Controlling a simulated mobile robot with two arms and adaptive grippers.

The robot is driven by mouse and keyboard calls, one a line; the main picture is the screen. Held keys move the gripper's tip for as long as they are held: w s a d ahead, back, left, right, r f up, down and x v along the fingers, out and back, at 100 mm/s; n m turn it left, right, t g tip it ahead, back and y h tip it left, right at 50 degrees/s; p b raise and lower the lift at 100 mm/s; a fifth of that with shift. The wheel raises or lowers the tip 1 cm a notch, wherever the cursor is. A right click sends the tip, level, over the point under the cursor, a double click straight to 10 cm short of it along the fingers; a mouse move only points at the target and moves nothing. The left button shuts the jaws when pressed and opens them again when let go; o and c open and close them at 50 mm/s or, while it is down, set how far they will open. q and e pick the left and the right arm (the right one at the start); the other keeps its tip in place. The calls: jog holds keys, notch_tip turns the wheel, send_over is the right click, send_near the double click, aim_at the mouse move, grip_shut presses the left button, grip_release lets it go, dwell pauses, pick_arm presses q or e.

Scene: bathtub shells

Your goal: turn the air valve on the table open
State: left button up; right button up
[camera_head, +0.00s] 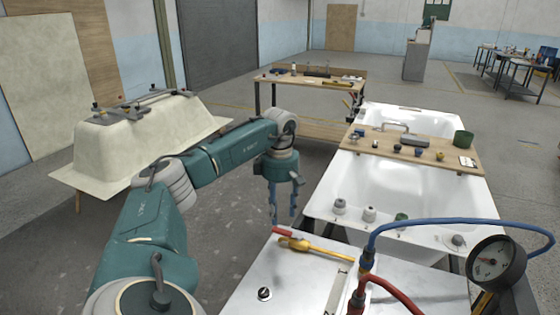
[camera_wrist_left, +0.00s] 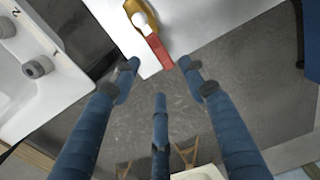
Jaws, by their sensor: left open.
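The air valve (camera_head: 300,243) lies on the white table (camera_head: 290,278) near its far left corner, with a yellow brass body and a red lever (camera_head: 284,232). In the left wrist view the red lever (camera_wrist_left: 159,51) points out toward the table edge, and the brass body (camera_wrist_left: 133,8) is partly cut off at the top. My left gripper (camera_head: 283,218) points down just beyond the table corner. Its three blue fingers (camera_wrist_left: 160,78) are spread and empty, with the lever just ahead of the tips and apparently apart from them. My right gripper is not in view.
A pressure gauge (camera_head: 497,262), a blue hose (camera_head: 450,222) and a red hose (camera_head: 395,292) stand at the table's right. A white bathtub (camera_head: 405,188) with a wooden board (camera_head: 375,148) lies behind. A small black knob (camera_head: 264,294) sits at the table's front left.

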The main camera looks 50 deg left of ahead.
aim_at(280, 228)
pick_arm(q)
notch_tip(280, 228, up, 7)
jog(key=shift+f, duration=0.2)
jog(key=shift+d+f, duration=0.1)
jog(key=shift+f, duration=0.05)
dwell(0.5)
